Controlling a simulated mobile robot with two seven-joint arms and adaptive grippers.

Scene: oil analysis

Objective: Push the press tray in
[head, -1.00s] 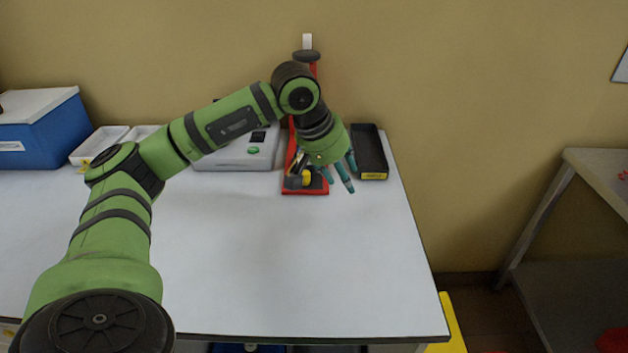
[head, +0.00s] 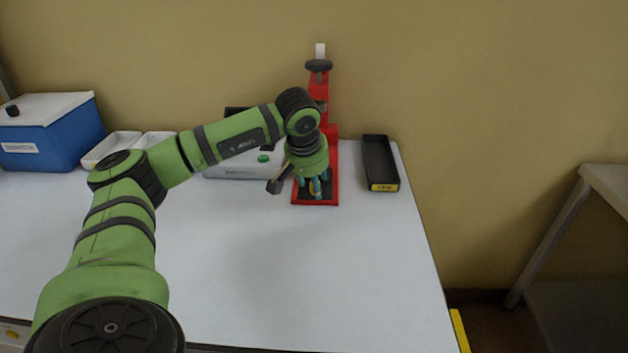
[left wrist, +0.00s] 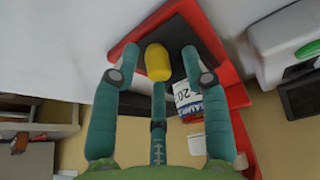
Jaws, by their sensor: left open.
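The red press (head: 318,92) stands at the back of the table, its flat red-edged base (head: 320,202) reaching forward. In the left wrist view, a dark plate (left wrist: 178,36), which may be the press tray, lies within the red edge (left wrist: 124,46). A yellow rounded knob (left wrist: 157,62) stands on it. My left gripper (head: 315,184) is open with its fingers spread, pointing down over the front of the base. In the wrist view its fingers (left wrist: 157,66) surround the knob; contact cannot be told. The arm hides part of the press. My right gripper is not in view.
A black tray (head: 380,162) with a yellow label stands right of the press. A white device (head: 235,165), white trays (head: 112,148) and a blue cooler box (head: 50,135) stand to the left. The table front is clear.

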